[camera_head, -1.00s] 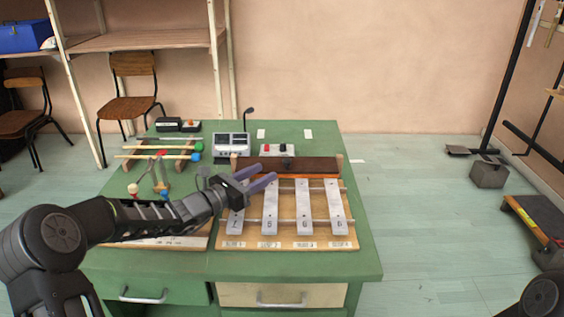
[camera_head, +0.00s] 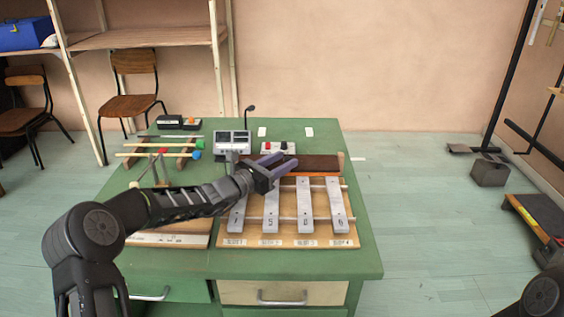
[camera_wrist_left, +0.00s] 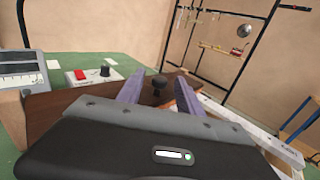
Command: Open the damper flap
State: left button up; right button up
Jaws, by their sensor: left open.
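The damper flap (camera_head: 322,163) is a long dark brown board behind the row of metal bars on the green bench. It also shows in the left wrist view (camera_wrist_left: 55,108), where a dark knob (camera_wrist_left: 158,84) stands between my fingertips. My left gripper (camera_head: 283,163) is open with its purple fingers reaching over the flap, hiding its left half and the knob in the head view. I cannot tell whether the fingers touch the knob. My right gripper is out of view; only part of my right arm shows at lower right.
Metal bars (camera_head: 304,207) lie on a wooden base in front of the flap. A box with red and black knobs (camera_head: 278,148) and a grey meter unit (camera_head: 232,141) stand behind. Mallets (camera_head: 160,154) rest on a rack at left.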

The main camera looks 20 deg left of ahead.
pick_arm(q)
jog(key=shift+c, duration=0.5)
grip_shut()
dwell(0.8)
